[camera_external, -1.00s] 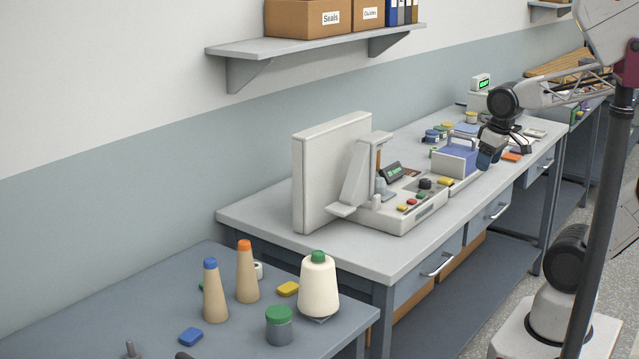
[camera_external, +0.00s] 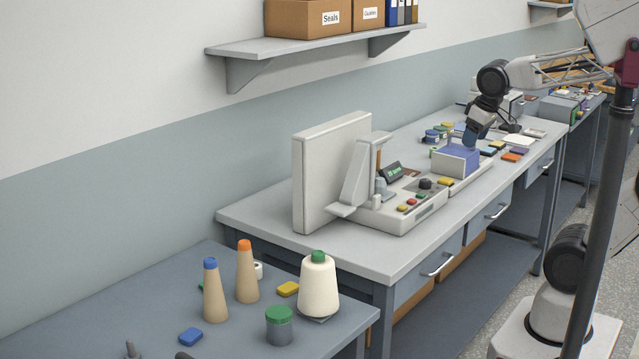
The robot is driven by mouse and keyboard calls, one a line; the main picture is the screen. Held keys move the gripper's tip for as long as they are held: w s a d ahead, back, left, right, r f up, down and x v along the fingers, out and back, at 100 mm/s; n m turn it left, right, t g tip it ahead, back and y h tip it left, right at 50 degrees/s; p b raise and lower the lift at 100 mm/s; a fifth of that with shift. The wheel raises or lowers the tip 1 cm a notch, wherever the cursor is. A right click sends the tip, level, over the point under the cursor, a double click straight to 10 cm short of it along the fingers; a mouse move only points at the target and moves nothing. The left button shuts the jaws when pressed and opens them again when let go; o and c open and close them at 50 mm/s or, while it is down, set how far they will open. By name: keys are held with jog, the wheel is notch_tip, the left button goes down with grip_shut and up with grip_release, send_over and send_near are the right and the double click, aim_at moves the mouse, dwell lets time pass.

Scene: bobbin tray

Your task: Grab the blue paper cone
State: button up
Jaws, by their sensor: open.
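The blue paper cone, a tan cone with a blue tip (camera_external: 215,294), stands upright on the near left table. A similar tan cone with an orange tip (camera_external: 247,275) stands just to its right and behind. My gripper (camera_external: 470,142) is far from both, over the bench behind, at the blue-topped box (camera_external: 456,161). Its fingers are small and dark here, partly merging with the box; it is open, and I cannot tell whether it touches the box.
Near the cones are a white thread cone with a green top (camera_external: 318,288), a green-lidded jar (camera_external: 279,325), a yellow block (camera_external: 288,289) and a blue block (camera_external: 190,337). A bench machine with a tall panel (camera_external: 330,175) stands between my gripper and the cones.

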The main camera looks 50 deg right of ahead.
jog(key=w+a+r+n+t, duration=0.1)
jog(key=w+a+t, duration=0.1)
jog(key=w+a, duration=0.35)
jog(key=w+a+r+n+t+y, duration=0.1)
jog(key=w+a, duration=0.1)
jog(key=w, duration=0.7)
jog(key=w+a+r+n+t, duration=0.1)
jog(key=w+a+r+t, duration=0.1)
jog(key=w+a, duration=0.35)
jog(key=w+a+n+t+y, duration=0.1)
jog(key=w+a+n+y, duration=0.1)
jog(key=w+a, duration=0.6)
jog(key=w+a+n+t+y, duration=0.1)
jog(key=w+a+y, duration=0.3)
jog(key=a, duration=0.7)
jog(key=w+a+f+n+g+y, duration=0.1)
jog(key=a+f+n+y, duration=0.2)
jog(key=a, duration=0.9)
jog(key=a+f+n+g+y, duration=0.2)
jog(key=a+f+y, duration=0.1)
jog(key=a, duration=0.9)
notch_tip(320, 180, down, 19)
jog(key=shift+w+t, duration=0.25)
jog(key=shift+t, duration=0.05)
jog(key=shift+w+a, duration=0.1)
